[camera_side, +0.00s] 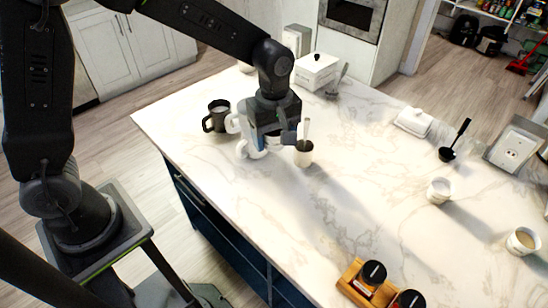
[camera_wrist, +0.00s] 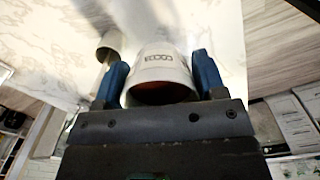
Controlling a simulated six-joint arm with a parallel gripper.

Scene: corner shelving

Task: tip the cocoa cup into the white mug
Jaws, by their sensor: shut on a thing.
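My gripper (camera_side: 275,138) is over the left part of the marble island, its blue fingers pointing down. In the wrist view, the fingers are shut on both sides of a white cup marked COCOA (camera_wrist: 165,66). Brown shows inside its mouth, which faces the wrist camera. In the side view my gripper mostly hides this cup. A white mug shape with a handle (camera_side: 243,150) shows just left of my gripper, partly covered. I cannot tell its contents or whether the held cup touches it.
A white cup with a dark top and a pale upright stick (camera_side: 304,155) stands close on the right. A black mug (camera_side: 217,115) stands to the left. Farther right are a white cup (camera_side: 438,191) and a mug of brown drink (camera_side: 522,241). The middle counter is clear.

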